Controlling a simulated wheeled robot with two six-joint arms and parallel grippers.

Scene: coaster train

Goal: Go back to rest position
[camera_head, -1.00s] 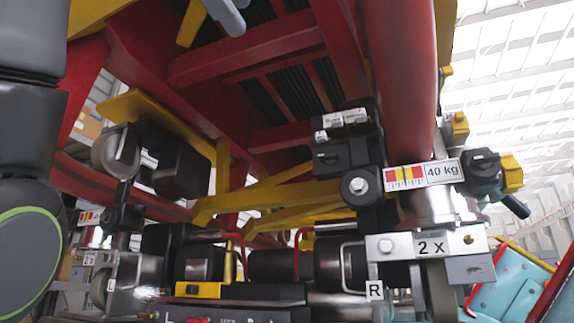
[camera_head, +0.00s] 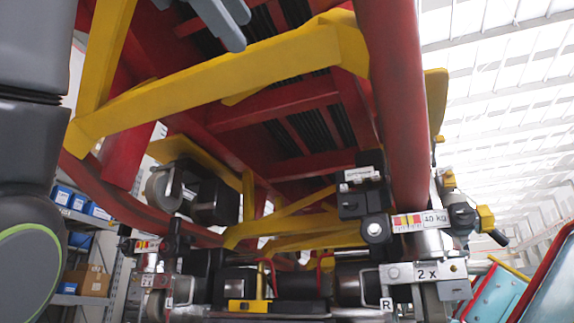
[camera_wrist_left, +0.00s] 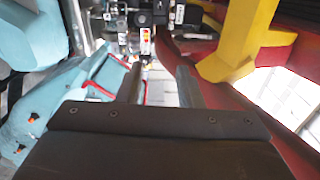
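My left gripper (camera_head: 228,16) shows at the top of the head view as grey fingers, under the red and yellow coaster train frame (camera_head: 275,132). In the left wrist view, its two fingers (camera_wrist_left: 160,88) stand apart with nothing between them. My dark left arm runs down the left edge of the head view. My right gripper is not in view.
A yellow beam (camera_head: 205,88) crosses the upper part of the head view. A thick red tube (camera_head: 392,100) runs down its right side. Shelves with blue bins (camera_head: 80,201) and cardboard boxes (camera_head: 86,281) stand at the left. A light blue seat panel (camera_head: 495,297) is at the lower right.

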